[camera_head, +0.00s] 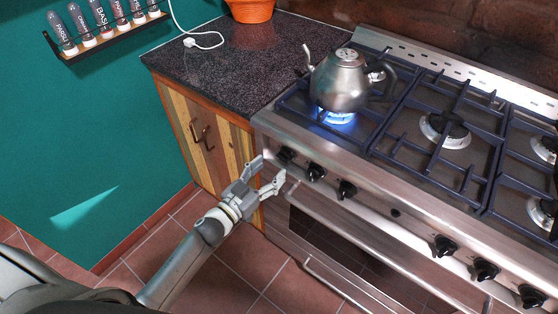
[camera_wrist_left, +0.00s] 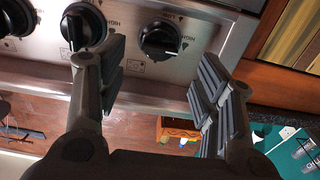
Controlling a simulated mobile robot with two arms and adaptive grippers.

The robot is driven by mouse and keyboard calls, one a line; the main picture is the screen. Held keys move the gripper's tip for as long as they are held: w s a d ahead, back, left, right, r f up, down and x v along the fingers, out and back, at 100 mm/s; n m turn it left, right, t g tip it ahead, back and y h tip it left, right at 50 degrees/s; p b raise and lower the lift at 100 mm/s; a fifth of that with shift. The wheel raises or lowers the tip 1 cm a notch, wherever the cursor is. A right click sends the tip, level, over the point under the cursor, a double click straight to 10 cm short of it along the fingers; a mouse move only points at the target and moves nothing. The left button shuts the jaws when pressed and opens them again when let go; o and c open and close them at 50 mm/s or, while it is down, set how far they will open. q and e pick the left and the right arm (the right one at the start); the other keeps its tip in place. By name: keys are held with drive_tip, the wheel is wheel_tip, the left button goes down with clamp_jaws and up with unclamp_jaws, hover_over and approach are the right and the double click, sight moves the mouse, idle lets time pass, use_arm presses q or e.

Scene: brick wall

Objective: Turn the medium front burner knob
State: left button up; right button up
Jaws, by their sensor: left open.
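The steel stove front (camera_head: 375,215) carries a row of black knobs. My left gripper (camera_head: 268,172) is open and empty, just in front of the leftmost knob (camera_head: 285,154). In the left wrist view, that knob (camera_wrist_left: 160,38) shows between and beyond the open fingers (camera_wrist_left: 163,75), with no visible contact. A second knob (camera_head: 316,171) sits to its right; in the wrist view it (camera_wrist_left: 83,25) is beside and partly behind the left-hand finger. A third knob (camera_head: 346,189) is farther along. I cannot tell which knob is the medium front burner's. My right gripper is not in view.
The oven handle (camera_head: 325,222) runs below the knobs. A wooden cabinet (camera_head: 210,150) with a dark countertop (camera_head: 240,55) adjoins the stove. The tiled floor in front is clear.

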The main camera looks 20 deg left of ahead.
sight(281, 159)
use_arm(q)
drive_tip(key=x, duration=0.5)
drive_tip(key=shift+d, duration=0.1)
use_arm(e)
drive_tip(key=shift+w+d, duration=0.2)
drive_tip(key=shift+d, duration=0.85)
use_arm(q)
drive_tip(key=c, duration=1)
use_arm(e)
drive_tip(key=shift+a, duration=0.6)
